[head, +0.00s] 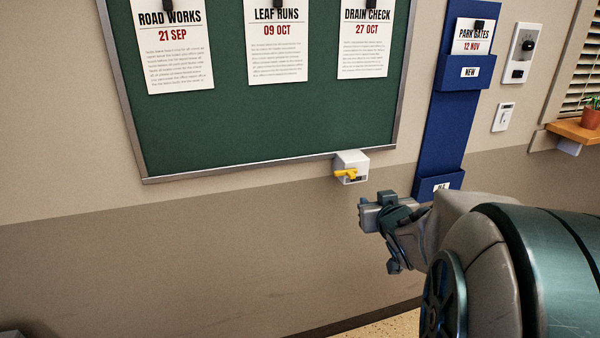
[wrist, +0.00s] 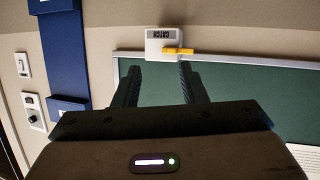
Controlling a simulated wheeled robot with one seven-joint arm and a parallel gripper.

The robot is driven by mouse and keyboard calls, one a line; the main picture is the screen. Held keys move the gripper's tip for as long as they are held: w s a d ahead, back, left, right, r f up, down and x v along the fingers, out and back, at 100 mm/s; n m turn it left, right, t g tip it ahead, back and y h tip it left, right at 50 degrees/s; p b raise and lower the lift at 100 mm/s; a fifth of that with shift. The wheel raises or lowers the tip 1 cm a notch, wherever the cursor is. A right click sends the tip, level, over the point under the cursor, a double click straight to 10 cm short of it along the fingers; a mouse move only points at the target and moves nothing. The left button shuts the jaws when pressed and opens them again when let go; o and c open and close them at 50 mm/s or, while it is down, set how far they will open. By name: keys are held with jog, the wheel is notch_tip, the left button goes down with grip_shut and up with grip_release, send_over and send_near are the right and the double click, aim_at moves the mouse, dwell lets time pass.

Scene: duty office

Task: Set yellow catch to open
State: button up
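The yellow catch (head: 346,174) is a small lever on a white box (head: 352,161) at the bottom edge of the green notice board's frame. It points left in the head view, lying about level. In the wrist view the scene is upside down; the yellow catch (wrist: 178,51) shows beside the label CATCH on the white box (wrist: 155,42). My gripper (head: 364,214) is below and slightly right of the box in the head view, apart from it. In the wrist view its two fingers (wrist: 160,72) stand apart with nothing between them. The gripper is open and empty.
The green board (head: 270,120) holds several paper notices. A blue wall pocket rack (head: 447,125) hangs right of the box. Further right are a wall switch (head: 503,117), a panel with a black knob (head: 522,52) and a plant on a shelf (head: 578,131). The wall below the board is bare.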

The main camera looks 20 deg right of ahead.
aim_at(353, 176)
jog(key=w+t+y+b, duration=0.1)
jog(key=w, duration=0.3)
jog(key=w+d+f+n+t+y+b, duration=0.1)
jog(key=w+b, duration=0.1)
jog(key=w, duration=0.3)
jog(key=w+f+t+y+b, duration=0.1)
jog(key=w+t, duration=0.1)
jog(key=w, duration=0.3)
jog(key=shift+d+n+y, duration=0.15)
jog(key=shift+n+y, duration=0.25)
grip_shut()
